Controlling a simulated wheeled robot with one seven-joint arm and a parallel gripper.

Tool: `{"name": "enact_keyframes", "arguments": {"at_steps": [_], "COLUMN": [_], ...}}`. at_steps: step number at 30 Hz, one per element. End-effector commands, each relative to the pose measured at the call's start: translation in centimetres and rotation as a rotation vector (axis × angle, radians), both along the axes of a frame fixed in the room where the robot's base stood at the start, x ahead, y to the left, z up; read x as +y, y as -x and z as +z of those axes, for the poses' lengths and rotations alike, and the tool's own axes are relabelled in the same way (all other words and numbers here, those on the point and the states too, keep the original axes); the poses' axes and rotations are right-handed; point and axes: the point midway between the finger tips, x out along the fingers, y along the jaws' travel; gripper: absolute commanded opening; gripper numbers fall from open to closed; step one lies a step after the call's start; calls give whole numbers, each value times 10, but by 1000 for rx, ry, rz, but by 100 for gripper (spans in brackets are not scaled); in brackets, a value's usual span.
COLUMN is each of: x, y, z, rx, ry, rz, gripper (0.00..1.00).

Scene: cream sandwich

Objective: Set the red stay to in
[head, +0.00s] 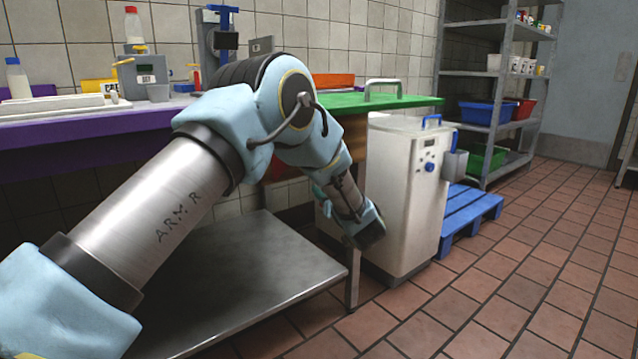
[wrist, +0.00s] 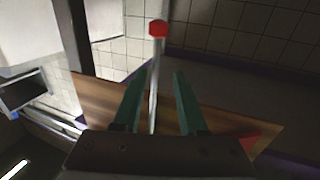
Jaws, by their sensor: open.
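In the wrist view a metal rod with a red knob (wrist: 158,28) at its end, which looks like the red stay, runs up the middle of the picture. My gripper (wrist: 157,78) has its two teal fingers open, one on each side of the rod, with a gap on both sides. The knob shows beyond the fingertips. A brown wooden panel (wrist: 100,93) lies behind the fingers. In the head view the wooden panel (head: 352,147) shows below the green worktop (head: 345,102), partly behind my arm. The stay cannot be made out clearly there.
A white cabinet machine (head: 400,190) with blue knobs stands just right of my wrist. A low steel shelf (head: 240,265) lies beneath my arm. A blue pallet (head: 470,212) and a grey rack (head: 500,80) are farther right. The tiled floor at right is clear.

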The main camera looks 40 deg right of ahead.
Motion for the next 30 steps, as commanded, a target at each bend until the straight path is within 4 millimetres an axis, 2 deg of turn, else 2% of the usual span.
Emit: {"name": "enact_keyframes", "arguments": {"at_steps": [3,9,30], "x": [8,16,17], "y": [21,39,42], "z": [1,0,0], "rx": [0,0,0], "ry": [-2,0,0], "rz": [-1,1,1], "gripper": [42,42,42]}}
